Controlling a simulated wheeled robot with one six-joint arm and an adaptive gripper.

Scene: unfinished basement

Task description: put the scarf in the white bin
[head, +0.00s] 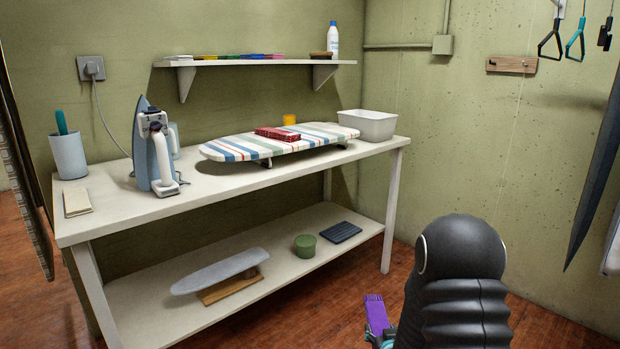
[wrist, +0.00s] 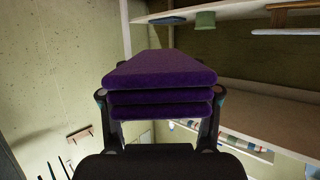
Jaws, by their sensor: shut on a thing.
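My gripper (wrist: 160,98) is shut on the scarf (wrist: 160,80), a thick purple cloth folded in several layers, with a finger at each side. In the head view the scarf (head: 376,314) shows low, beside my dark arm, in front of the workbench and below its top; my arm hides part of the gripper there. The white bin (head: 367,125) stands upright at the right end of the bench top, behind and above the scarf and apart from it. Its inside is mostly hidden.
A striped ironing board (head: 225,149) with a red folded cloth (head: 277,134) lies left of the bin. An iron (head: 152,150) stands farther left. The lower shelf (head: 140,306) holds a small board, a green pot (head: 305,245) and a dark flat item. A wall shelf (head: 260,62) hangs above.

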